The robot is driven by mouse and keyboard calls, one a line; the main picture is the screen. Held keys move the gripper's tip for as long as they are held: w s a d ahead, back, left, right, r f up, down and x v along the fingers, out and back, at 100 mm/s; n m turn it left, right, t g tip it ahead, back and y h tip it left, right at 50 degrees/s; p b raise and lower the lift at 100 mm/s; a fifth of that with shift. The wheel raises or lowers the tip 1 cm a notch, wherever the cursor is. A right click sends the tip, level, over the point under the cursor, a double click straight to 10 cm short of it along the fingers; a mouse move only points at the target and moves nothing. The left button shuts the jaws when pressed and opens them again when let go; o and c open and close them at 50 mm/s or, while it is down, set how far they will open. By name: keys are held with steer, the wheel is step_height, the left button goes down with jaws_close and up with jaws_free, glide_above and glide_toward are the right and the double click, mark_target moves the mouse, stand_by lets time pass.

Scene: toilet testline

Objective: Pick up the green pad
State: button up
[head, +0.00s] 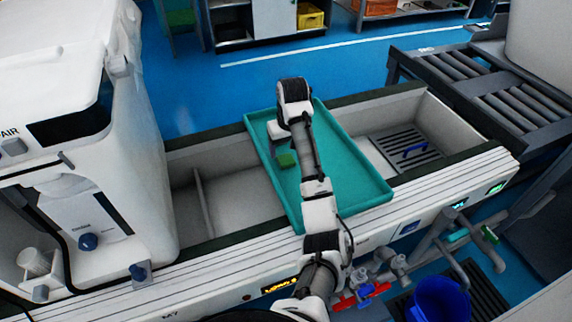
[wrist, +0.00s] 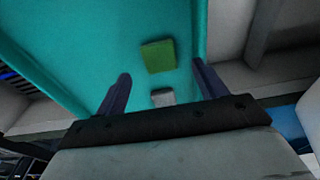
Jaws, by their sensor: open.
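The green pad (head: 287,160) is a small flat block lying in the teal tray (head: 350,190), near its left edge. In the wrist view the green pad (wrist: 158,56) lies ahead of my gripper (wrist: 160,86), between the lines of its two fingers and apart from them. My gripper is open and empty above the tray. In the head view my gripper (head: 276,148) is mostly hidden by my own wrist, just left of and above the pad. A small grey block (wrist: 162,97) lies close to the pad in the wrist view.
The tray rests across a long sink bench with basins (head: 225,190) on both sides. A white machine (head: 120,150) stands at the left. A roller conveyor (head: 480,80) is at the back right. A blue handle (head: 416,148) lies in the right basin. A blue bucket (head: 438,298) is at the lower right.

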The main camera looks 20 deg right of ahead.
mark_target(286, 159)
steer(key=f, duration=0.2)
steer(key=w+f+b, duration=0.1)
steer(key=f, duration=0.2)
steer(key=c, duration=1.1)
